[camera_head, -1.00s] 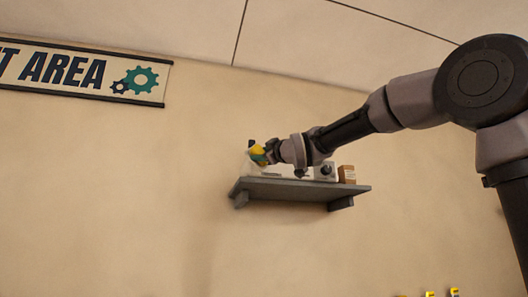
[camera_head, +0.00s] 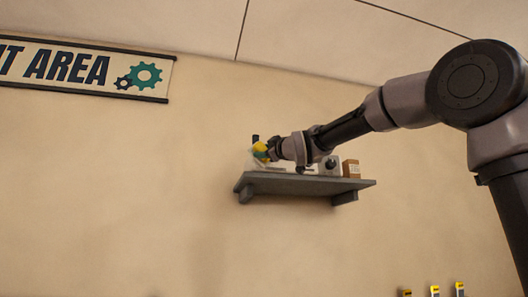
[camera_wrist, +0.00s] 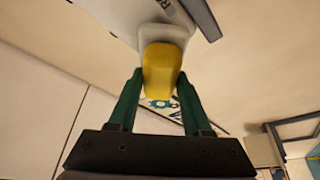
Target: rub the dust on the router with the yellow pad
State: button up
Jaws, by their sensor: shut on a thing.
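My gripper (camera_wrist: 158,95) is shut on the yellow pad (camera_wrist: 161,70), with a green finger on each side of it in the wrist view. In the head view the pad (camera_head: 260,148) shows as a small yellow patch at the gripper's end, above the left part of the wall shelf. The white router (camera_wrist: 135,14) lies just beyond the pad in the wrist view, with dark lettering and a dark antenna-like bar at its side. The pad overlaps a pale patch by the router; I cannot tell if they touch. Dust cannot be made out.
The grey wall shelf (camera_head: 300,185) holds a white device with a dark round part (camera_head: 329,166) and a brown box (camera_head: 351,169) at the right. My arm reaches across in front of the shelf. A sign (camera_head: 85,70) hangs at upper left. Yellow-topped items (camera_head: 435,290) stand at lower right.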

jog(key=shift+w+a, duration=0.25)
jog(key=shift+w, duration=0.7)
jog(key=shift+w+d, duration=0.2)
jog(key=shift+d, duration=0.75)
jog(key=shift+w+d, duration=0.2)
jog(key=shift+d, duration=0.7)
jog(key=shift+w, duration=0.2)
jog(key=shift+s+a, duration=0.25)
jog(key=shift+a, duration=0.7)
jog(key=shift+s+a, duration=0.2)
jog(key=shift+a, duration=0.75)
jog(key=shift+f, duration=0.1)
jog(key=shift+s+d, duration=0.25)
jog(key=shift+s, duration=0.7)
jog(key=shift+s+d, duration=0.3)
jog(key=shift+s, duration=0.65)
jog(key=shift+s+d, duration=0.25)
jog(key=shift+s, duration=0.7)
